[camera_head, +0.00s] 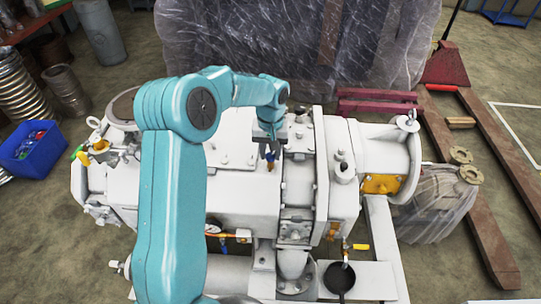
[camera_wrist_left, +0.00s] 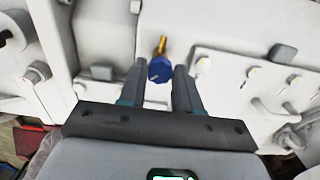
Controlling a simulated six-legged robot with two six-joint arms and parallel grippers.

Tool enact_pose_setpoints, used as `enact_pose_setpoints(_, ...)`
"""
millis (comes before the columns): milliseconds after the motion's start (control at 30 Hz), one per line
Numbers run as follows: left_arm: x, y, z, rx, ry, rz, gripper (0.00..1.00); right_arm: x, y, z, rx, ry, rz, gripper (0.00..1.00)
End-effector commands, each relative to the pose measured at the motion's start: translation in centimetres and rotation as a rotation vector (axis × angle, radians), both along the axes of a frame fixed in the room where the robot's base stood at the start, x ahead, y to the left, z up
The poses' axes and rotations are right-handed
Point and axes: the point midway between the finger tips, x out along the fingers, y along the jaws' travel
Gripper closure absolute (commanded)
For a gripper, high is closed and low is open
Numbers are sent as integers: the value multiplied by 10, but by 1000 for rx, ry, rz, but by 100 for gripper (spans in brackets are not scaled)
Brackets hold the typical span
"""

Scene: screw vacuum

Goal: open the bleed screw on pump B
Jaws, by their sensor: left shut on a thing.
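The pump (camera_head: 242,190) is a big white machine across the middle of the head view. I cannot read any label on it. The bleed screw, a blue knob with a brass stem (camera_head: 270,165), sits on top of the pump near the middle. In the left wrist view the blue knob (camera_wrist_left: 160,70) is between the two fingers. My left gripper (camera_head: 268,150) points down from above and is shut on the blue knob. The fingers (camera_wrist_left: 158,82) also show in the wrist view. The far side of the knob is hidden. My right gripper is not in view.
A wrapped pallet (camera_head: 290,45) stands behind the pump. A blue bin (camera_head: 32,150) is on the floor at left.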

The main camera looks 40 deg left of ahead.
Motion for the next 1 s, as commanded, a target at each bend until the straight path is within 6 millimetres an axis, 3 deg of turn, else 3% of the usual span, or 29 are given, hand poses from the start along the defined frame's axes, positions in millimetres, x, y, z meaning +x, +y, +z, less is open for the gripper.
enact_pose_setpoints(600, 2, 2, 1, 4, -11, 562, 98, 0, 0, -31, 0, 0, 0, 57)
enact_pose_setpoints(1000, 2, 2, 2, 3, -11, 782, 98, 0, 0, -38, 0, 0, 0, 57)
